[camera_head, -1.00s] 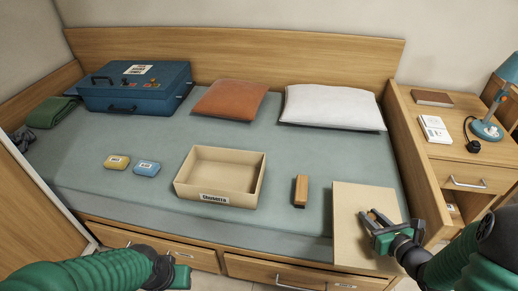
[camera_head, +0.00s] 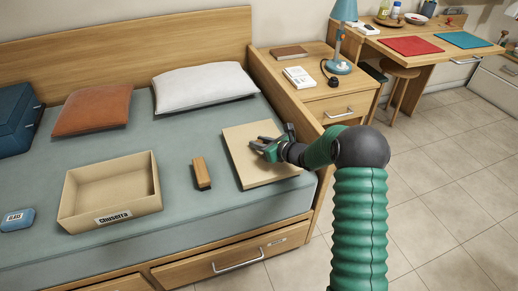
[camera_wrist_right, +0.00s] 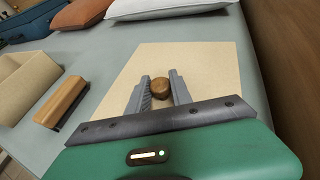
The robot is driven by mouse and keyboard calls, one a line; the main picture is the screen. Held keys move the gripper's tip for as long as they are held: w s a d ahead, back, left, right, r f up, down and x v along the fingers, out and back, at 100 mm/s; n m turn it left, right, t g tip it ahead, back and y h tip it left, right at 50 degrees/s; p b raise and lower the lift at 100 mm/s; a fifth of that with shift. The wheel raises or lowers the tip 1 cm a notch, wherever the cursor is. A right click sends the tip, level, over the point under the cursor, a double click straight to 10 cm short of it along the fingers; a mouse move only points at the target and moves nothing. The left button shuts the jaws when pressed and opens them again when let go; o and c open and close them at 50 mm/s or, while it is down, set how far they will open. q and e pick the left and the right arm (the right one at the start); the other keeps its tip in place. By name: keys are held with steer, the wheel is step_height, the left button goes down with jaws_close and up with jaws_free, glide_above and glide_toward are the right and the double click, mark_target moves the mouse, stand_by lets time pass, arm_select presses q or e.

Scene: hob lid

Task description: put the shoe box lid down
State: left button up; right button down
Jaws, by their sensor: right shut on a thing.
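The shoe box lid (camera_head: 245,163) is a flat beige board with a round wooden knob (camera_wrist_right: 161,87). It is level over the right front part of the bed, beside the bedside cabinet. I cannot tell whether it touches the bed cover. My right gripper (camera_head: 266,149) is shut on the knob, which shows between its two fingers (camera_wrist_right: 159,92) in the right wrist view. The open shoe box (camera_head: 112,192), beige with a printed label, stands on the bed to the left and looks empty. My left gripper is not in view.
A wooden brush-like block (camera_head: 201,173) lies between box and lid. A white pillow (camera_head: 203,86), an orange cushion (camera_head: 92,109) and a blue case (camera_head: 15,118) are behind. The bedside cabinet (camera_head: 325,103) borders the bed. Bare cover lies between lid and pillow.

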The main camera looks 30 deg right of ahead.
steer(key=shift+d+f, duration=0.1)
steer(key=shift+f, duration=0.85)
steer(key=shift+d+r, duration=0.1)
steer(key=shift+d, duration=0.05)
steer(key=c, duration=1.4)
jaws_free()
steer(key=shift+o, duration=1.3)
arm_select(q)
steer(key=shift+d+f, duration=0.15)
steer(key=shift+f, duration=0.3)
arm_select(e)
steer(key=shift+r, duration=0.1)
